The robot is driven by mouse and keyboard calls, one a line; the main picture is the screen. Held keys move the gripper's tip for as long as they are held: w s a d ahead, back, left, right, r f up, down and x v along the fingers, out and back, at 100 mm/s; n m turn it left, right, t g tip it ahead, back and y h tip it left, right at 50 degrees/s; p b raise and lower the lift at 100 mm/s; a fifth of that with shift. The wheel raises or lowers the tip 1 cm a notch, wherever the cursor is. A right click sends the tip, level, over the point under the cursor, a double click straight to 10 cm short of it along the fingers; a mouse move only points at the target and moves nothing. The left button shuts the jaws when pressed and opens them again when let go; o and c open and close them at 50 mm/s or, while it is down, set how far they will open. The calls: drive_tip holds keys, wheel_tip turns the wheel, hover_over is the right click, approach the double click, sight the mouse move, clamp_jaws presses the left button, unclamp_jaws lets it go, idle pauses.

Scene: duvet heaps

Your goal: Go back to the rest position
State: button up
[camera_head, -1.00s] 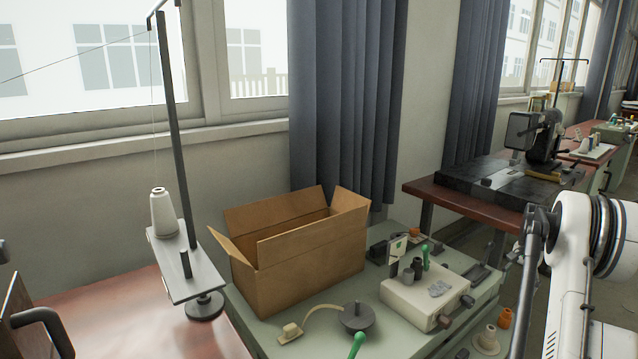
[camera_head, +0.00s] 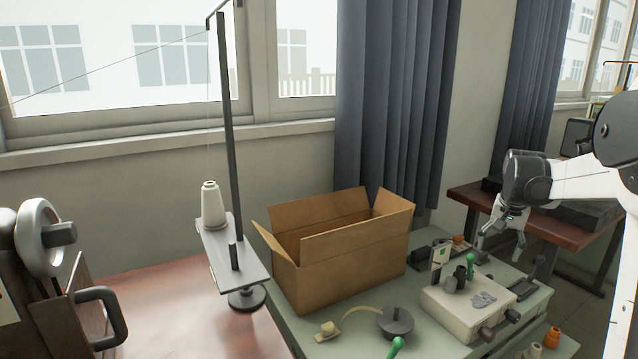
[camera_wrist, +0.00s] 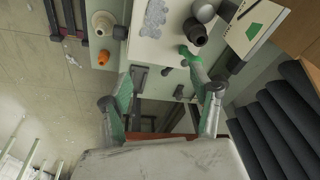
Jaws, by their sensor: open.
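My gripper (camera_head: 504,236) hangs from my white arm at the right of the head view, above the back right part of the green-grey table. Its fingers are spread, and nothing shows between them. In the wrist view my gripper (camera_wrist: 165,88) also shows open, with its two fingers apart over the table's edge. The fingers look clear of the things on the table, though the exact height is hard to tell.
An open cardboard box (camera_head: 345,262) stands on the green-grey table (camera_head: 360,348). A cream block (camera_head: 465,304) with small parts on it lies beside it. A thread stand (camera_head: 230,255) with a white cone (camera_head: 213,206) stands left. A darker table (camera_head: 480,196) is behind my gripper.

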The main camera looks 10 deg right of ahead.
drive_tip(key=s+a+r+n+t, duration=0.1)
drive_tip(key=s+a+r, duration=0.15)
drive_tip(key=a, duration=0.45)
drive_tip(key=s+a+r+n+t, duration=0.15)
drive_tip(key=s+a, duration=0.25)
drive_tip(key=a, duration=0.4)
drive_tip(key=s+a+r+n, duration=0.2)
drive_tip(key=s+a+r, duration=0.1)
drive_tip(key=a, duration=0.4)
drive_tip(key=s+a+f+n+t+y, duration=0.1)
drive_tip(key=s+a+f+n+t, duration=0.35)
drive_tip(key=s+a, duration=1.15)
wheel_tip(320, 180, up, 10)
drive_tip(key=g+p, duration=0.1)
drive_tip(key=p, duration=1.1)
drive_tip(key=shift+s+r+g, duration=0.25)
drive_tip(key=shift+g, duration=0.15)
